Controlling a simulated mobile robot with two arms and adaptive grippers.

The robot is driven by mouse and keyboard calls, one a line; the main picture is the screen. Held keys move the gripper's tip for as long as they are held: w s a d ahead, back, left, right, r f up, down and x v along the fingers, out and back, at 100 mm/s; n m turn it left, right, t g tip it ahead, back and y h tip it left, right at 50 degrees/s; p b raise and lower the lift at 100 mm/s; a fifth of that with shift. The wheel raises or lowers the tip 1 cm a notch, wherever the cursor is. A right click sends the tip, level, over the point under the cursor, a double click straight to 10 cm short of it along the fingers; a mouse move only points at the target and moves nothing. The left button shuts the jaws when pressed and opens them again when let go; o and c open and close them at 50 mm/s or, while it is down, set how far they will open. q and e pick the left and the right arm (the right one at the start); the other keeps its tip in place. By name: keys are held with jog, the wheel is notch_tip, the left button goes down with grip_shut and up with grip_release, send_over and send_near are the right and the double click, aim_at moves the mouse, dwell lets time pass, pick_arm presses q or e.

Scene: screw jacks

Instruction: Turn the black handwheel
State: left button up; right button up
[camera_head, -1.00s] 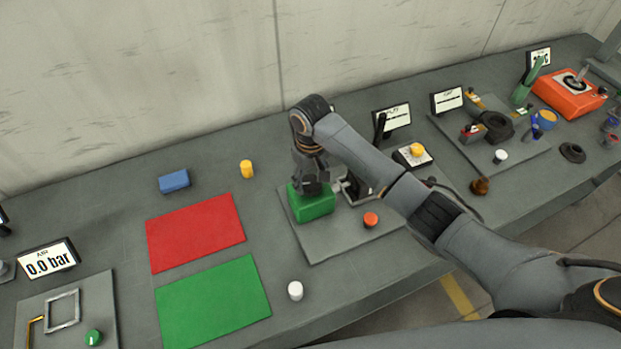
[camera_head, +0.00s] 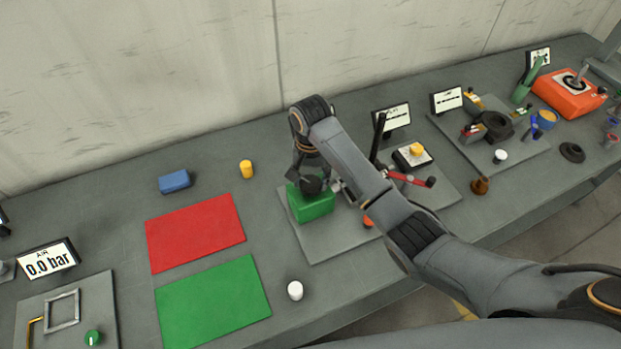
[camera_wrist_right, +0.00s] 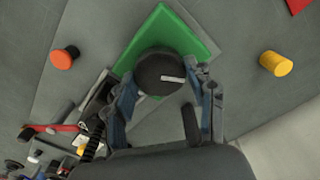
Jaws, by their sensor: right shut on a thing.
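The black handwheel (camera_wrist_right: 165,73) is a round dark knob with a pale mark, on top of a green block (camera_head: 316,208). In the right wrist view the green block (camera_wrist_right: 190,32) shows around and behind it. My right gripper (camera_wrist_right: 163,92) comes down over the block with one finger on each side of the handwheel, shut on it. In the head view the handwheel (camera_head: 311,185) is a dark shape under my right gripper (camera_head: 312,180), partly hidden by it. My left gripper is in no view.
A grey plate (camera_head: 325,247) bears the green block. An orange-red button (camera_wrist_right: 62,59) stands beside it, mostly behind my arm in the head view. A yellow cylinder (camera_head: 246,169), blue block (camera_head: 174,181), red mat (camera_head: 195,233) and green mat (camera_head: 212,302) lie to the left.

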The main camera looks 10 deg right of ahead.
aim_at(311, 182)
dwell(0.4)
jog(key=o, duration=1.2)
jog(key=shift+r, duration=0.1)
jog(key=shift+r, duration=5.9)
